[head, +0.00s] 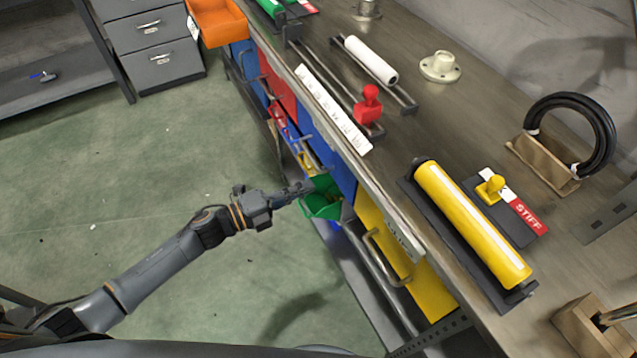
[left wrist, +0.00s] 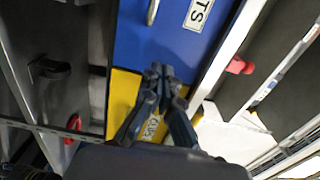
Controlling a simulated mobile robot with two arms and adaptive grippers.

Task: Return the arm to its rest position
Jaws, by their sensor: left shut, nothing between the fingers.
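My left arm reaches in from the lower left in the head view. Its gripper (head: 304,187) is shut and empty, beside the front of the workbench and over a green bin (head: 322,204). I cannot tell whether it touches the bin. In the left wrist view the shut fingers (left wrist: 160,72) point at a blue drawer front (left wrist: 170,35), with a yellow drawer front (left wrist: 122,92) behind them. My right gripper is in neither view.
The workbench (head: 400,150) carries a yellow cylinder (head: 470,222), a white cylinder (head: 371,60), a red knob (head: 368,103) and a black ring (head: 602,135). Grey drawers (head: 155,50) and an orange bin (head: 217,20) stand at the back. The green floor (head: 120,170) left of the bench is clear.

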